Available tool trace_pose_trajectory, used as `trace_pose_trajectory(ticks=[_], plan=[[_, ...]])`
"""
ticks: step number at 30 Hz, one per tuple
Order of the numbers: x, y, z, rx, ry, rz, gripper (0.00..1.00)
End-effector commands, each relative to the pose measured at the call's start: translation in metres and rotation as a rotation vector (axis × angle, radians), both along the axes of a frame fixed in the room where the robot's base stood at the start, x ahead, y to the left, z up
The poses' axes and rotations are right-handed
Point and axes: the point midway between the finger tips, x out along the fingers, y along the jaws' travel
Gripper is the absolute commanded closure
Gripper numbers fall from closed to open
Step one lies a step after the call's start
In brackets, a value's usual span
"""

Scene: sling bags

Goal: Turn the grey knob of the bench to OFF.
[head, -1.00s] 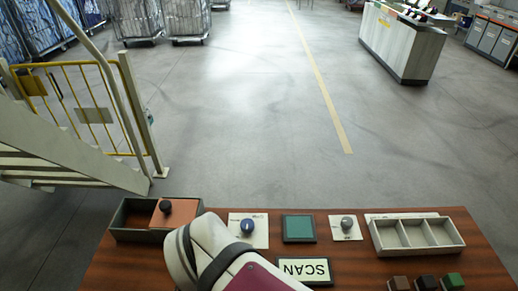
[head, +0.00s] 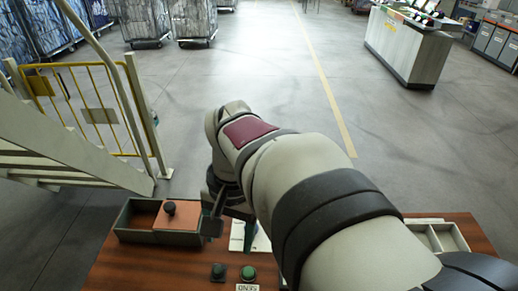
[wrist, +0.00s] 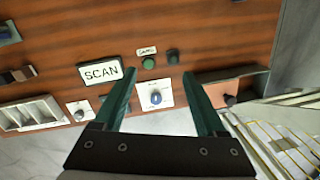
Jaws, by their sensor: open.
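The grey knob (wrist: 80,113) sits on a white plate in the wrist view, left of my gripper's left finger. Its pointer direction is too small to read, and my arm hides it in the head view. My gripper (wrist: 160,75) is open and empty above the bench (wrist: 215,30). The blue knob (wrist: 155,98) on its white plate (wrist: 165,87) shows between the fingers, apart from them. In the head view my gripper (head: 226,208) is near the left part of the bench, beside the box with the orange lid.
The box's orange lid (wrist: 227,95) carries a dark knob. A SCAN sign (wrist: 101,72), a green button (wrist: 149,63) and a black button (wrist: 172,56) stand nearby. A divided white tray (wrist: 32,115) lies beyond the grey knob. A yellow railing (head: 90,105) stands left of the bench.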

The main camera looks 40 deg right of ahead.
Motion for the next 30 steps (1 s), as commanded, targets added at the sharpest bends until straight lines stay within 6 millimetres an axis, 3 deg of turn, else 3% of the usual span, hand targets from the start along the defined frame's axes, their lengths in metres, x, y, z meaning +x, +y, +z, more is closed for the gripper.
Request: trace_pose_trajectory(ticks=[1,2,3,4,6,9,13,17,24,30], plan=[[0.018,-0.067,-0.004,-0.012,0.019,-0.204,0.27],[0.022,-0.109,-0.008,-0.021,0.027,-0.321,0.27],[0.019,-0.164,-0.016,-0.031,0.037,-0.469,0.27],[0.010,-0.203,-0.024,-0.039,0.044,-0.574,0.27],[-0.020,-0.276,-0.043,-0.053,0.060,-0.777,0.27],[-0.064,-0.339,-0.066,-0.067,0.076,-0.965,0.27],[-0.090,-0.366,-0.080,-0.074,0.082,-1.055,0.27],[-0.092,-0.366,-0.102,-0.073,0.085,-1.059,0.27],[-0.091,-0.366,-0.175,-0.072,0.085,-1.055,0.27],[-0.091,-0.366,-0.219,-0.074,0.083,-1.054,0.27]])
